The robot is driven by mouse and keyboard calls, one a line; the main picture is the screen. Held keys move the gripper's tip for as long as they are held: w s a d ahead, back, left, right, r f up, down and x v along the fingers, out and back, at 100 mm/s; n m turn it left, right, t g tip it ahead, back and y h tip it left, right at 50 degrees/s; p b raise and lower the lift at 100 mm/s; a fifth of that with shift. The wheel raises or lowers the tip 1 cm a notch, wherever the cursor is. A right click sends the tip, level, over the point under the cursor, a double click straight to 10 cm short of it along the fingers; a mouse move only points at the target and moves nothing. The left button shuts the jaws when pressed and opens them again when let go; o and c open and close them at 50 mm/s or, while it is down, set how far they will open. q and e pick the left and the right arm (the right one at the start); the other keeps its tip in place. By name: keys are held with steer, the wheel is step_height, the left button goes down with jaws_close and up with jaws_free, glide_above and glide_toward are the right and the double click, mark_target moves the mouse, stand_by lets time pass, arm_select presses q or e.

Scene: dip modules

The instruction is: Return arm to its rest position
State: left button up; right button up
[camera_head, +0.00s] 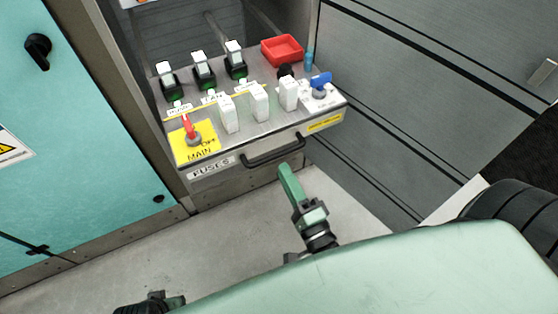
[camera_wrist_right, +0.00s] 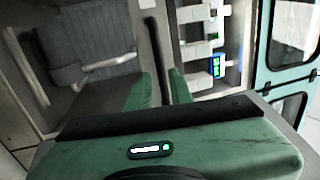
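My right gripper (camera_head: 287,170) is in front of the fuse drawer in the head view, below its black handle and apart from it. Its green fingers look edge-on there. In the right wrist view the two fingers (camera_wrist_right: 163,85) stand apart with a gap between them and nothing held. At the bottom left of the head view a dark and green piece of what looks like my left arm shows; its fingers are not visible.
The drawer (camera_head: 221,172) carries several white modules (camera_head: 260,103), a red tray (camera_head: 282,50), a red switch (camera_head: 190,128) on a yellow MAIN plate and a blue switch (camera_head: 320,82). A teal cabinet (camera_head: 75,120) stands left. Grey floor (camera_head: 235,235) is clear below. A seat (camera_wrist_right: 95,45) shows in the wrist view.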

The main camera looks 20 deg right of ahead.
steer(key=shift+s+f, duration=0.2)
steer(key=shift+s, duration=0.75)
arm_select(q)
steer(key=shift+s+a, duration=0.1)
